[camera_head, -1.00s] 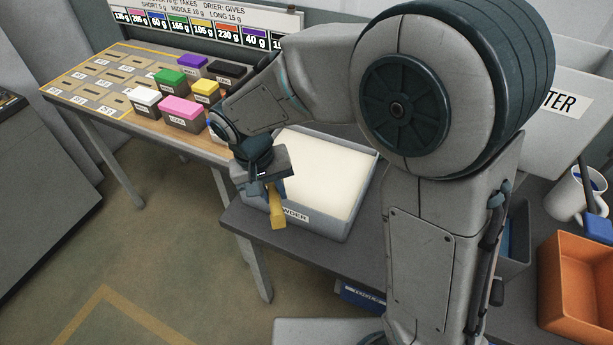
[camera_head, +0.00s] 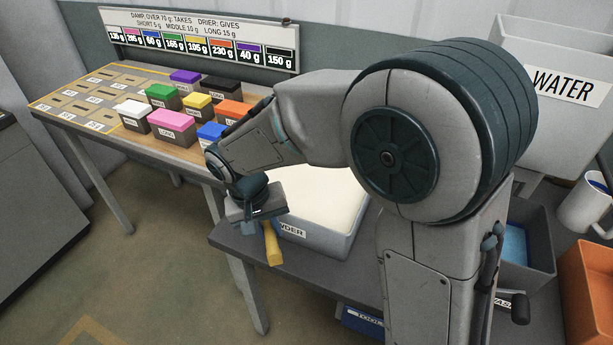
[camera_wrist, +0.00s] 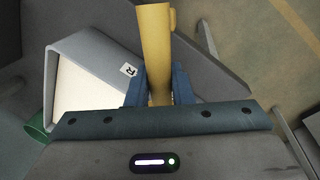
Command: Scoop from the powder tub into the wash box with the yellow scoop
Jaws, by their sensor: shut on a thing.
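My gripper (camera_head: 258,222) is shut on the yellow scoop (camera_head: 272,246), beside the near left corner of the powder tub (camera_head: 325,243). The scoop's yellow length points down past the fingers, outside the tub's front wall. Its bowl cannot be made out. In the wrist view the scoop (camera_wrist: 155,40) is between the blue fingers (camera_wrist: 160,88), with the tub (camera_wrist: 95,42) to the left. The tub is grey and holds pale powder. A dark grey box (camera_head: 540,262) with blue inside is at the right, partly behind my arm; a partly hidden label reading "WASH" is by its front.
Several coloured-lid boxes, among them a pink one (camera_head: 171,124), stand on the wooden table (camera_head: 178,152) at the left, below a weight chart (camera_head: 200,38). A water container (camera_head: 565,85), a white mug (camera_head: 584,205) and an orange bin (camera_head: 590,275) are at the right.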

